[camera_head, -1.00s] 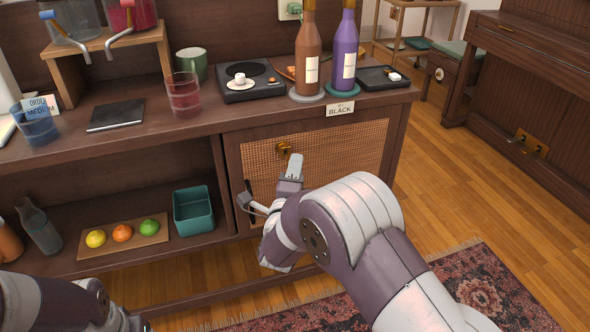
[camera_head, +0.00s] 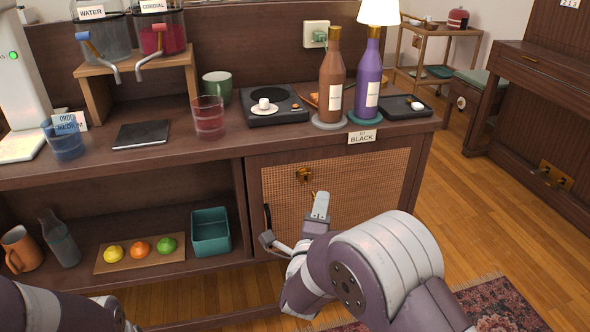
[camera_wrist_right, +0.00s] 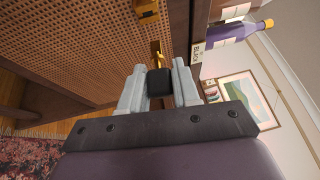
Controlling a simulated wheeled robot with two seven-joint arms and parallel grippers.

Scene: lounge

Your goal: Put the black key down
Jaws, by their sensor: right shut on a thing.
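My right gripper (camera_head: 319,205) is shut on the black key (camera_wrist_right: 160,83). In the right wrist view its dark bow sits between the two fingers and its brass shaft points away from them. In the head view the fingers hide most of the key. The gripper is in front of the woven cabinet door (camera_head: 350,185), a little below and right of the brass lock (camera_head: 303,175). The lock also shows at the top of the right wrist view (camera_wrist_right: 147,10), apart from the key. Part of my left arm shows at bottom left; its fingers are not in view.
The counter carries a black tray (camera_head: 404,107), two bottles (camera_head: 368,80), a hot plate (camera_head: 275,105), a glass (camera_head: 209,120) and a dark notebook (camera_head: 142,134). A teal bin (camera_head: 211,232) and a fruit board (camera_head: 140,252) sit on the shelf. A dark door handle (camera_head: 267,216) stands out left of my gripper.

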